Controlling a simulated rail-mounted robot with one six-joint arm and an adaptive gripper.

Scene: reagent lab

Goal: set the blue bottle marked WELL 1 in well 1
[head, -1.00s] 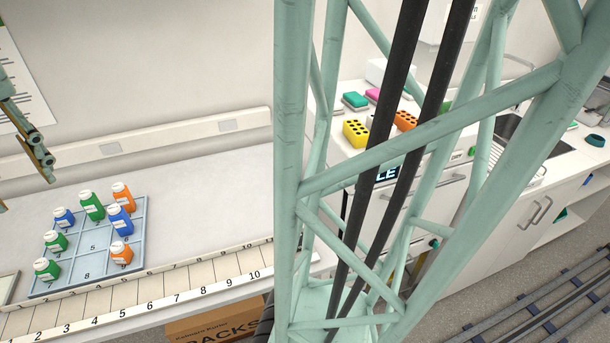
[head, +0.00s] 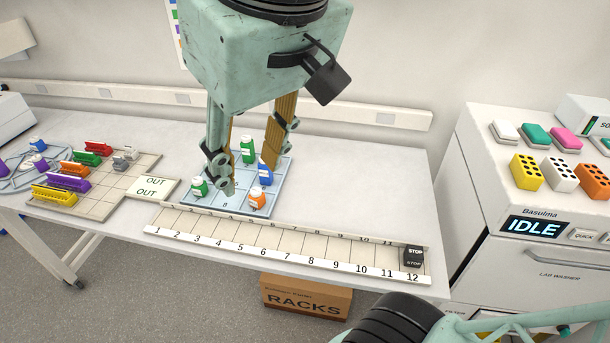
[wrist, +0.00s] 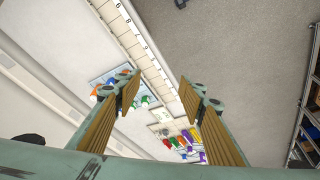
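A pale blue tray (head: 235,203) with a numbered grid stands on the bench in the head view; an 8 shows in a front cell. A blue bottle (head: 265,174) with a white cap stands at its right side, beside the right finger. Another blue bottle (head: 38,144) is at the far left. I cannot read a WELL 1 mark on either. My gripper (head: 248,180) is open, pointing down in front of or above the tray, its fingers hiding part of it. Well 1 cannot be made out. In the wrist view my gripper (wrist: 155,95) is open with nothing between the fingers.
Green bottles (head: 247,150) (head: 198,187) and an orange bottle (head: 257,199) stand on the tray. A numbered strip (head: 290,246) runs along the front, with a black STOP block (head: 414,257). Coloured racks (head: 70,183) are left; a washer (head: 540,235) is right. Bench right of the tray is clear.

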